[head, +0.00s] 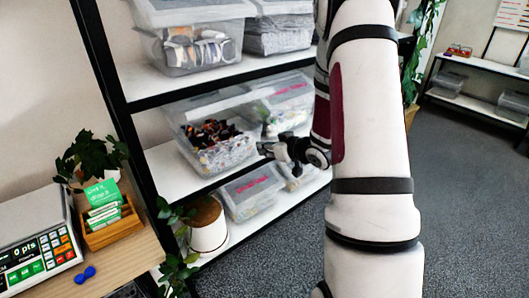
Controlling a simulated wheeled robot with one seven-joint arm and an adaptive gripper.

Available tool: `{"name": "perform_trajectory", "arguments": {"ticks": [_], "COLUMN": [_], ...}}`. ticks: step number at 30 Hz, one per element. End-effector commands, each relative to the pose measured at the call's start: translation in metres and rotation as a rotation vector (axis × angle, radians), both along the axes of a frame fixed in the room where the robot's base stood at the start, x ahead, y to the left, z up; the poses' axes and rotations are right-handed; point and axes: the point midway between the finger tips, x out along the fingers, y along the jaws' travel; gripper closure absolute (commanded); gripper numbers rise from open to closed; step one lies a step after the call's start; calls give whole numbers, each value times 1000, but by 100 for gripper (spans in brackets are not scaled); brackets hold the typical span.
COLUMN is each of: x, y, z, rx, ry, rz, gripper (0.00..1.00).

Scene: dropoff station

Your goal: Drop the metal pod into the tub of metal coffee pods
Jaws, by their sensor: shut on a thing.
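My gripper (267,150) is small in view, at the front of the middle shelf, just right of an open clear tub (188,137). It is shut on the metal pod, which is too small and dark to make out between the fingers. The tub holds a heap of small dark and coloured pieces (217,133) over paler ones; I cannot tell whether they are metal pods. The gripper's fingers point left toward this tub and overlap the shelf edge in the picture. My arm hides part of the shelf's right side.
Clear tubs stand on the upper shelf (190,77) and lower shelf, a lidded one (250,191) below the gripper. A counter at left holds a scale (38,245), a card box (110,225) and a blue object (85,274). Floor is free at right.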

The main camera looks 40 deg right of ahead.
Motion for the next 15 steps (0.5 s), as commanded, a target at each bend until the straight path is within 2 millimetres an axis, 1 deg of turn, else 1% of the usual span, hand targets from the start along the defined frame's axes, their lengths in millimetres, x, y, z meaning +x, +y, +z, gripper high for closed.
{"name": "perform_trajectory", "arguments": {"ticks": [5, 15], "x": [12, 54], "y": [0, 2], "z": [-1, -6], "rx": [-1, -2], "ry": [-4, -3], "rz": [6, 5], "gripper": [90, 90]}}
